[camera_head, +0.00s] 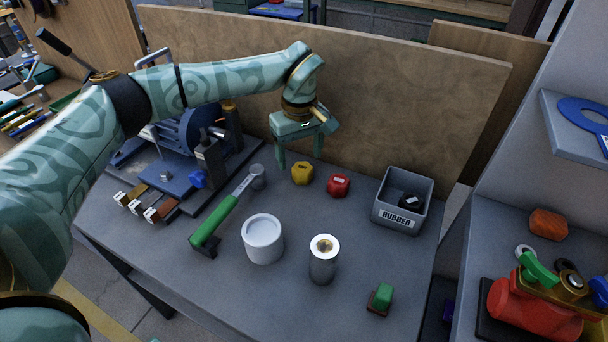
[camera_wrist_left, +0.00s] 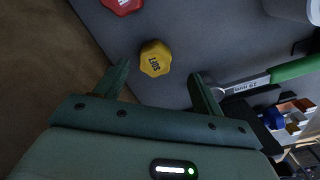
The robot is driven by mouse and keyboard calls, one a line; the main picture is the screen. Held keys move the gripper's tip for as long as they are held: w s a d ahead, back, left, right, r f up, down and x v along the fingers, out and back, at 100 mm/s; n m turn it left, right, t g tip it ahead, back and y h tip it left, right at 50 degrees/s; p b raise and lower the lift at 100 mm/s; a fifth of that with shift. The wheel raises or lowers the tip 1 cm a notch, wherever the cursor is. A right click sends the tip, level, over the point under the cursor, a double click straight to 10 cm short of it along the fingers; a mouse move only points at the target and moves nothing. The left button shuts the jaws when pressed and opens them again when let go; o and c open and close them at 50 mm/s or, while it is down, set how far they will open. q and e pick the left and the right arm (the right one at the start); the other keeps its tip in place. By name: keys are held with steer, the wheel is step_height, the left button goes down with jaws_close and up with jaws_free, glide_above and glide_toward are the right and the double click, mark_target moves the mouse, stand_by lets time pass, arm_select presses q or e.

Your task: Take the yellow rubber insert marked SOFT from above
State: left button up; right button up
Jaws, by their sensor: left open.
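The yellow rubber insert (camera_head: 302,174) is a small faceted piece lying on the grey bench, near the wooden back panel. In the left wrist view the yellow insert (camera_wrist_left: 155,58) shows the letters SOFT on its top. My left gripper (camera_head: 300,163) is open and empty, pointing down above and just behind the insert. In the left wrist view the insert lies near the gap between the fingertips of my left gripper (camera_wrist_left: 160,70), apart from both. My right gripper is not in view.
A red insert (camera_head: 338,185) lies right of the yellow one. A grey bin (camera_head: 400,217) labelled RUBBER holds a black piece. The wooden panel (camera_head: 400,110) rises behind.

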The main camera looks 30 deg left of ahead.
mark_target(302, 167)
arm_select(q)
steer(key=f+b, duration=0.2)
steer(key=f, duration=0.3)
steer(key=shift+w+d+f+b, duration=0.1)
steer(key=shift+w+f+b, duration=0.05)
steer(key=shift+w+b, duration=0.25)
steer(key=shift+f, duration=0.1)
steer(key=shift+r, duration=0.2)
steer(key=c, duration=1.1)
steer(key=shift+o, duration=0.2)
